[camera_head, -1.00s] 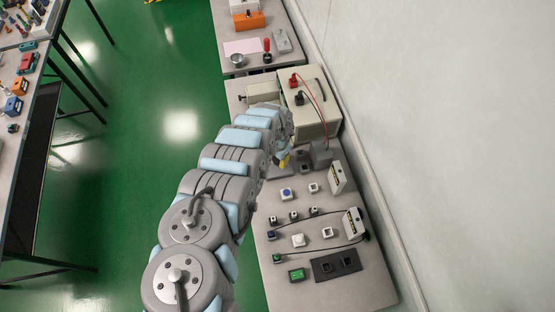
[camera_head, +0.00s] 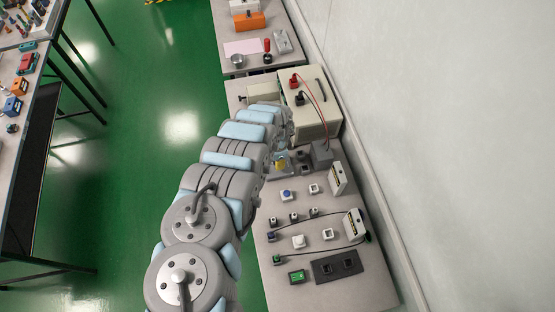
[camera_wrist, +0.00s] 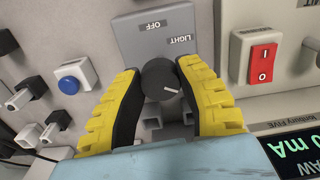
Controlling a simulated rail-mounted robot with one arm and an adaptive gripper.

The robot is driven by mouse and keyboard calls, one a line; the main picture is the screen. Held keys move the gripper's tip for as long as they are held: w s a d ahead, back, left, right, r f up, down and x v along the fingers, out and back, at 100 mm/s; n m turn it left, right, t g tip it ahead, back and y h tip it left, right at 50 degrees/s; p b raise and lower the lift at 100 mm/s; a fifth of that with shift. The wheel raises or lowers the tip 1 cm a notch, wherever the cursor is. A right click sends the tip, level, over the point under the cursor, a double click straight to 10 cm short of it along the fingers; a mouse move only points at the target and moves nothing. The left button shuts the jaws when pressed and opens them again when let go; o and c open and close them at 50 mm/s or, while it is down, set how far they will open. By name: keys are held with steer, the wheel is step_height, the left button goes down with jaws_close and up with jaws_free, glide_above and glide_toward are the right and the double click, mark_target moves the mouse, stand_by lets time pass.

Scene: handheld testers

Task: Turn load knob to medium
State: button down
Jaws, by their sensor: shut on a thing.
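The load knob (camera_wrist: 157,82) is a round black dial with a white pointer line, on a grey panel (camera_wrist: 130,35) in the wrist view. The panel's labels OFF and LIGHT show upside down above the knob. The pointer line points to the lower right in this view, away from both labels. No medium label is visible; my fingers cover the panel's sides. My gripper (camera_wrist: 159,76) has yellow fingers with black pads, shut on the knob from left and right. In the head view my gripper (camera_head: 281,164) is over the bench, and my arm hides most of the panel.
A red rocker switch (camera_wrist: 263,62) stands right of my fingers, with a green-lit display (camera_wrist: 292,152) below it. A blue button box (camera_wrist: 72,80) and several small switches are at left. The beige instrument with cables (camera_head: 310,105) stands behind my gripper.

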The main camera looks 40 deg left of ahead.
stand_by(0.3)
steer(key=c, duration=0.6)
jaws_free()
step_height(320, 180, up, 12)
stand_by(0.6)
stand_by(0.5)
